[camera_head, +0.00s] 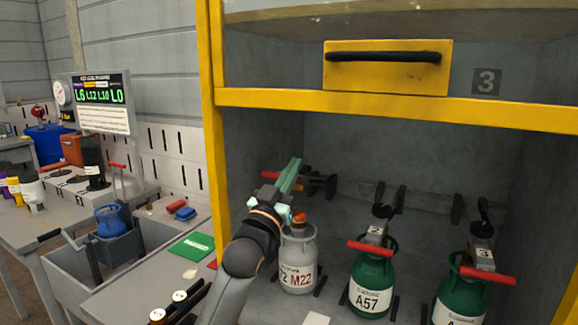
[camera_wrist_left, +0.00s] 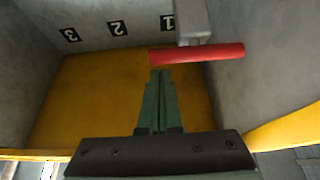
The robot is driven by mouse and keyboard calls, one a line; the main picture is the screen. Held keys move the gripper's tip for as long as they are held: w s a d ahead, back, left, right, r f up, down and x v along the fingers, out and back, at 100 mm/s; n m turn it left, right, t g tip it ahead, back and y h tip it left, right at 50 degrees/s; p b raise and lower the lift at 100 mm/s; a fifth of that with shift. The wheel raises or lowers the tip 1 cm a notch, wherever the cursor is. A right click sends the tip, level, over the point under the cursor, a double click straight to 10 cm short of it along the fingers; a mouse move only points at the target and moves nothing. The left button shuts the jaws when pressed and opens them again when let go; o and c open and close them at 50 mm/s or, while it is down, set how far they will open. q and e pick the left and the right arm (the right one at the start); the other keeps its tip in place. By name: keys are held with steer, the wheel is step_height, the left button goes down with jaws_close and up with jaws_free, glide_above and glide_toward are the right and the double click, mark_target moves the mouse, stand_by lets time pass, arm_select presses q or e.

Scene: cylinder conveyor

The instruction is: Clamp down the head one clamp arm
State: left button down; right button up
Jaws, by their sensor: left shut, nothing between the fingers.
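The head one clamp arm has a red handle (camera_wrist_left: 200,53) on a grey block (camera_wrist_left: 192,22), near the wall label 1 in the left wrist view. In the head view its red handle end (camera_head: 270,174) shows just left of my left gripper (camera_head: 294,168), with the rest partly hidden. My left gripper's green fingers are shut and empty. Their tips (camera_wrist_left: 162,76) appear just below the handle in the wrist view; contact is unclear. The grey M22 cylinder (camera_head: 298,262) stands upright below the gripper. My right gripper is not in view.
Two green cylinders, A57 (camera_head: 372,288) and another (camera_head: 462,302), stand to the right with red handles lowered in front of them. A yellow frame (camera_head: 209,120) borders the bay. A bench (camera_head: 135,290) with a green pad (camera_head: 191,247) lies left.

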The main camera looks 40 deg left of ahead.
arm_select(q)
steer(key=shift+s+f, duration=0.25)
steer(key=shift+f, duration=0.65)
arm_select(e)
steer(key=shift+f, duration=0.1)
